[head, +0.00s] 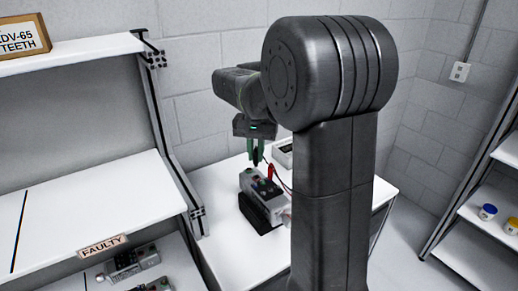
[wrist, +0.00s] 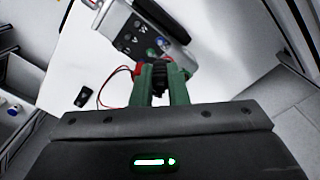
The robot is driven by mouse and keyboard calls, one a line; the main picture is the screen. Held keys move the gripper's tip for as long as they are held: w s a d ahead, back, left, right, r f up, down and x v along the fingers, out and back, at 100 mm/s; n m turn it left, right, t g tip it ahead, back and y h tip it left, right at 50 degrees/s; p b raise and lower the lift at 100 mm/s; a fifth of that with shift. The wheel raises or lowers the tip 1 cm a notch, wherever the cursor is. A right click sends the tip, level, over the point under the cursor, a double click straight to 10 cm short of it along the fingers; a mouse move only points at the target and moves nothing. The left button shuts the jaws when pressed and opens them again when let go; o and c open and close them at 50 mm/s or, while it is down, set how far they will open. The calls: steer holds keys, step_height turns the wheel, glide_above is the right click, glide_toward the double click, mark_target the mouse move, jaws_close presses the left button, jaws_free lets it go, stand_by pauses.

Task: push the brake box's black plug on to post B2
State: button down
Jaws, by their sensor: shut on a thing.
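My gripper (head: 256,155) has green fingers and is shut on the black plug (wrist: 159,76). In the head view it is above the grey motor unit (head: 266,187), whose side is black and ribbed. The red plug (head: 271,171) stands on the unit's top, just right of my fingers. The post labels are too small to read.
A small black object (wrist: 83,96) lies on the table near a red lead (wrist: 103,88). A shelf marked FAULTY (head: 103,245) stands left.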

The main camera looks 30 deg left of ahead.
mark_target(256, 164)
steer(key=shift+f+b, duration=2.55)
steer(key=shift+f, duration=0.95)
steer(key=shift+s+p, duration=0.15)
steer(key=shift+p, duration=0.35)
steer(key=shift+f, duration=0.15)
steer(key=c, duration=1.3)
jaws_free()
steer(key=shift+c, duration=0.2)
step_height(256, 164, up, 7)
steer(key=p, duration=0.6)
